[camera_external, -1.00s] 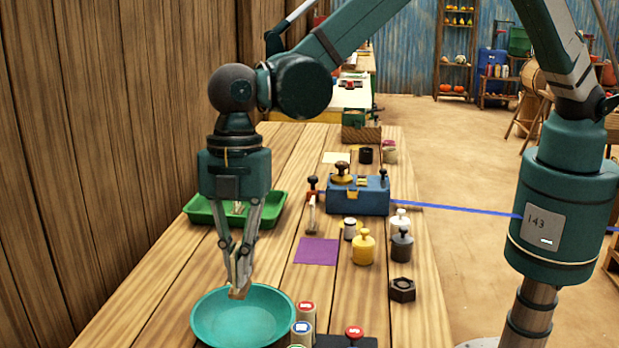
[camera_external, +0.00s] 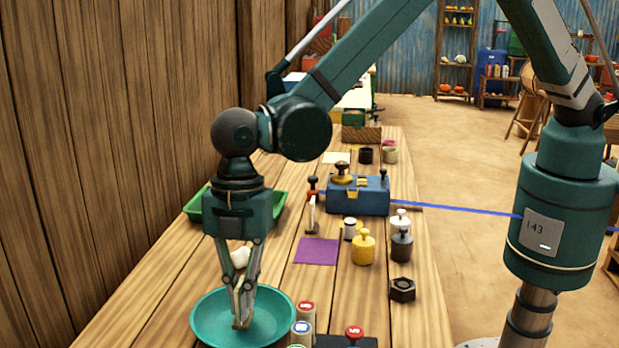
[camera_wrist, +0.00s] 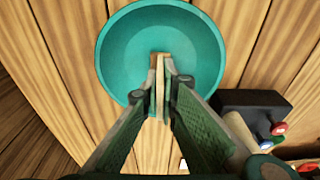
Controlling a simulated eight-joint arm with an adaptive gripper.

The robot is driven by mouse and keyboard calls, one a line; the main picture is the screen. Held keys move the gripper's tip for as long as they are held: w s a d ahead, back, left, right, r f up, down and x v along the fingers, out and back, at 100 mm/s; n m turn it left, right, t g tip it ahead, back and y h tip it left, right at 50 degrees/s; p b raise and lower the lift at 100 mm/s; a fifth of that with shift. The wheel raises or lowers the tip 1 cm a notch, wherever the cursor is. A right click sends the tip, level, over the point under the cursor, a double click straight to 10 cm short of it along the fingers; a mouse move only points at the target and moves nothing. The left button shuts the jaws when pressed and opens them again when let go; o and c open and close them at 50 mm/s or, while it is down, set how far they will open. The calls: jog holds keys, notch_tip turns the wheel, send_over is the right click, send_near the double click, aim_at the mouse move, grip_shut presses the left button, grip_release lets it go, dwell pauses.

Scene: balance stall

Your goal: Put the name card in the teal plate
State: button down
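The teal plate (camera_external: 268,307) is a round shallow dish near the front of the wooden bench. It also shows at the top of the wrist view (camera_wrist: 125,50). My gripper (camera_external: 241,318) points down with its fingertips over the plate's inside. Its fingers are closed on a thin, light-brown wooden piece, which I take to be the name card (camera_wrist: 158,75). The card stands on edge between the fingers, and its lower edge shows just below the fingertips in the external view (camera_external: 240,325). I cannot tell whether it touches the plate's bottom.
A black block with red and blue capped stamps (camera_wrist: 250,110) stands right of the plate. A green tray (camera_external: 275,208) lies behind my gripper by the plank wall. A purple square (camera_external: 317,251), a yellow weight (camera_external: 363,248) and a blue box (camera_external: 358,195) stand farther back.

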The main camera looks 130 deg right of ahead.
aim_at(240, 283)
dwell(0.3)
jog(key=c, duration=2.6)
grip_release()
jog(key=shift+o, duration=0.2)
jog(key=shift+r+p, duration=0.8)
jog(key=shift+r, duration=2.65)
